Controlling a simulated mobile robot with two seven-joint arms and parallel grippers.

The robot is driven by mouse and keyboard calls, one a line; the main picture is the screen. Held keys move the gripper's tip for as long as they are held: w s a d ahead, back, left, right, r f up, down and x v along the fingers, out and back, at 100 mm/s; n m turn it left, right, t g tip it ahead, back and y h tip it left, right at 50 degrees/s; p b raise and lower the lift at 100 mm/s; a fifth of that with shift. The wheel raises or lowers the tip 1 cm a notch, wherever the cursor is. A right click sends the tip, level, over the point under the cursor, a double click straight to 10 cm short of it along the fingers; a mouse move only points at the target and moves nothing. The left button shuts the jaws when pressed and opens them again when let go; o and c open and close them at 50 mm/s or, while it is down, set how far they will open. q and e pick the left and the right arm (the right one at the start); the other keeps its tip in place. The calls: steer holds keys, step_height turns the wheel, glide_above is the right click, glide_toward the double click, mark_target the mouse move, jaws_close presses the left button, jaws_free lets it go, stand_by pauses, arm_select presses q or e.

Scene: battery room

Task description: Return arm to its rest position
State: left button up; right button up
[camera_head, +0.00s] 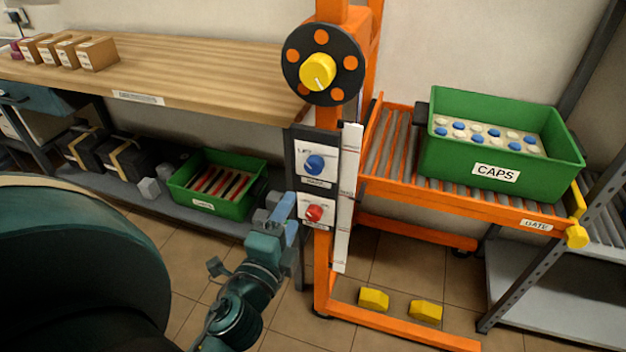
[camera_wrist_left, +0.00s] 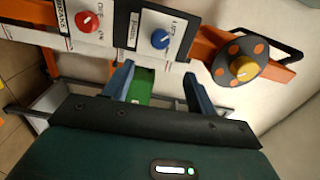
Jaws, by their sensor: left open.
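My left gripper (camera_head: 284,214) is in front of the orange post, just left of the control panels. It is open and empty. In the left wrist view its two blue-grey fingers (camera_wrist_left: 157,84) stand apart, with part of a green bin between them in the background. The panel with the blue knob (camera_head: 314,164) is above and right of the fingers in the head view, and the red knob (camera_head: 313,212) is close to their right. The fingers appear apart from both knobs. My right gripper is in neither view.
An orange stand carries a yellow knob (camera_head: 317,71) on a black disc. A green CAPS bin (camera_head: 447,165) sits on the roller shelf at right. A wooden bench (camera_head: 200,70) spans the left, with a green bin (camera_head: 183,197) below. Yellow blocks (camera_head: 374,299) lie near the floor.

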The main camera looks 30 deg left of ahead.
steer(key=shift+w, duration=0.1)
arm_select(q)
steer(key=s+d+f+n+g+h, duration=0.2)
steer(key=s+d+f+n+h, duration=0.15)
steer(key=d+n, duration=0.25)
steer(key=s+d+f+n+g+h, duration=0.25)
steer(key=d+f+n+h, duration=0.2)
steer(key=d+n, duration=0.25)
steer(key=r+p, duration=0.1)
steer(key=p, duration=0.4)
steer(key=r+g+p, duration=0.1)
steer(key=r+p, duration=0.1)
steer(key=p, duration=0.3)
steer(key=r+g+p, duration=0.1)
steer(key=r+p, duration=0.1)
steer(key=p, duration=0.3)
steer(key=shift+s+a+m+p, duration=0.25)
steer(key=shift+s+m+p, duration=0.05)
steer(key=shift+m+p, duration=0.1)
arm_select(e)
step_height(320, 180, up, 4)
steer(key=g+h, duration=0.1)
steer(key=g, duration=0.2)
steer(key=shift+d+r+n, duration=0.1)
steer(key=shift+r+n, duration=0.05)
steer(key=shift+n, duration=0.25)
arm_select(q)
steer(key=shift+f, duration=0.2)
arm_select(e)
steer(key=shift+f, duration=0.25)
